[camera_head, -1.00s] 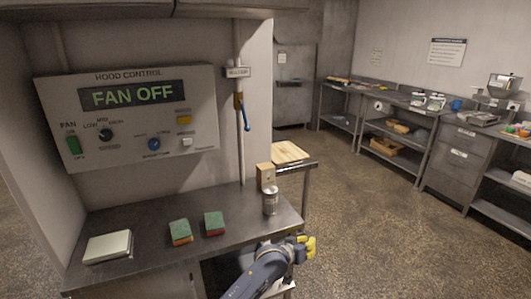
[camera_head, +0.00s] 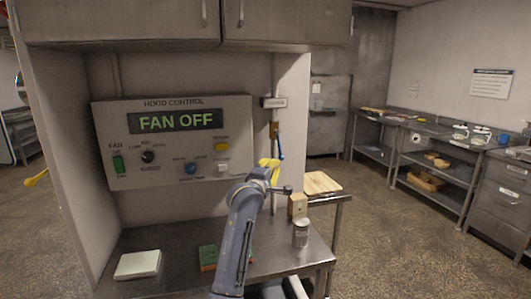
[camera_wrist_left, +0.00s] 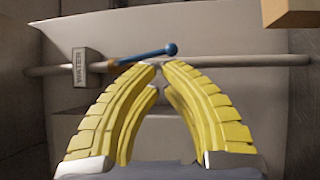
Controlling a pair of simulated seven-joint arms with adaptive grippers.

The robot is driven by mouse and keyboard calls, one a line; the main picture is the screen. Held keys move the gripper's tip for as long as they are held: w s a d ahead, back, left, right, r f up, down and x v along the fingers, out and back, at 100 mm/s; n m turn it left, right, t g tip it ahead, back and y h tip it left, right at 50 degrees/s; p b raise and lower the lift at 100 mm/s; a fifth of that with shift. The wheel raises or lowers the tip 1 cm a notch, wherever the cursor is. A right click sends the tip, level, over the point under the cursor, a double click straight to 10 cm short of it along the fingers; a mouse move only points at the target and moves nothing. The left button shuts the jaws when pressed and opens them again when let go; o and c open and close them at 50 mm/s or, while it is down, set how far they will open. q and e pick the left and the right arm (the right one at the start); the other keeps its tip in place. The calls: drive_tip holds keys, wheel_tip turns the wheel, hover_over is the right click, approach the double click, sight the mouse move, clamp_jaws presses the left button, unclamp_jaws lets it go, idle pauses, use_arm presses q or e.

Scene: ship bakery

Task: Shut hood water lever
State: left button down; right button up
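The water lever (camera_head: 281,146) is a blue handle on a vertical pipe on the side wall, right of the hood panel. It hangs downward, at a slight angle to the pipe. In the left wrist view the blue lever (camera_wrist_left: 150,53) lies just beyond the fingertips, close to the pipe (camera_wrist_left: 235,62) and near a tag reading WATER (camera_wrist_left: 80,68). My left gripper (camera_head: 268,168) is raised near the lever's lower end. Its yellow fingers (camera_wrist_left: 160,68) nearly meet at the tips, with nothing held between them. The right gripper is not in view.
The hood control panel (camera_head: 176,143) reads FAN OFF. On the steel counter (camera_head: 180,245) are a white flat box (camera_head: 138,264), sponges (camera_head: 208,257) partly behind my arm, a can (camera_head: 301,233) and a wooden block (camera_head: 297,205). A cutting board (camera_head: 321,183) lies behind them.

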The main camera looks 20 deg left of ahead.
sight(279, 145)
use_arm(q)
drive_tip(key=a+n, duration=0.1)
drive_tip(key=a, duration=0.1)
drive_tip(key=a+r+n+y, duration=0.1)
drive_tip(key=shift+s+a+r, duration=0.2)
drive_tip(key=shift+a, duration=0.2)
drive_tip(key=shift+w+r, duration=0.15)
drive_tip(key=shift+w, duration=1.5)
drive_tip(key=shift+w+r, duration=0.15)
drive_tip(key=shift+w, duration=1.5)
drive_tip(key=shift+w+r, duration=0.15)
drive_tip(key=shift+w, duration=1.5)
drive_tip(key=shift+w+d+f+n+t, duration=0.1)
drive_tip(key=shift+w+d+n+t, duration=0.05)
drive_tip(key=shift+d+n+t, duration=0.2)
